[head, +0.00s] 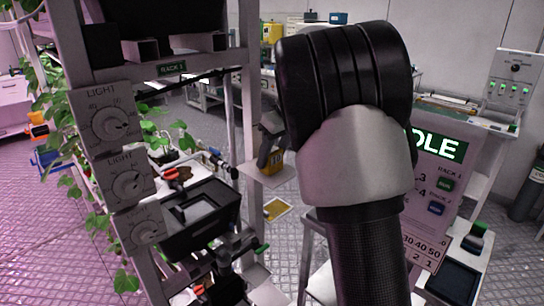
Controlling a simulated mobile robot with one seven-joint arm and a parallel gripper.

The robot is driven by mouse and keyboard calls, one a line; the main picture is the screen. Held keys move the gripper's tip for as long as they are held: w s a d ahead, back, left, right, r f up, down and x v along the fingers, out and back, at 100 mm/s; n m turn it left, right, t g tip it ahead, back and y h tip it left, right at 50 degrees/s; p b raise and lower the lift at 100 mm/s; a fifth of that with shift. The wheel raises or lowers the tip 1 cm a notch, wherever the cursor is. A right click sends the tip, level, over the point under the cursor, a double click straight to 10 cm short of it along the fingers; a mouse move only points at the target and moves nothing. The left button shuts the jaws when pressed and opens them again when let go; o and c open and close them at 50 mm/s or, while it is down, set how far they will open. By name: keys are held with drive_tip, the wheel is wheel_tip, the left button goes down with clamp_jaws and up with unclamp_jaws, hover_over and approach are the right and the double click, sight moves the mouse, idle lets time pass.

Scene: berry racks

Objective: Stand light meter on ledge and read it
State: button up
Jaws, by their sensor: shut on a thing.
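A small yellow block with a dark top, which looks like the light meter (274,163), is upright at the pale ledge (254,172) on the rack post. My gripper (270,148) is dark and comes down over its top, shut on it. The meter's base is at the ledge plate, but I cannot tell whether it rests its full weight there. Its face is too small to read. My arm hides the area to the right of the ledge.
Rack 1 (172,69) stands left, with LIGHT dial boxes (107,120), plants (165,140) and a black box (198,215). A panel with a green display (436,145), partly hidden by my arm, stands right. A yellow card (276,209) lies below the ledge.

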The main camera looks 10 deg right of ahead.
drive_tip(key=shift+f, duration=0.2)
drive_tip(key=o, duration=1.2)
drive_tip(key=shift+c, duration=0.2)
drive_tip(key=shift+r, duration=0.1)
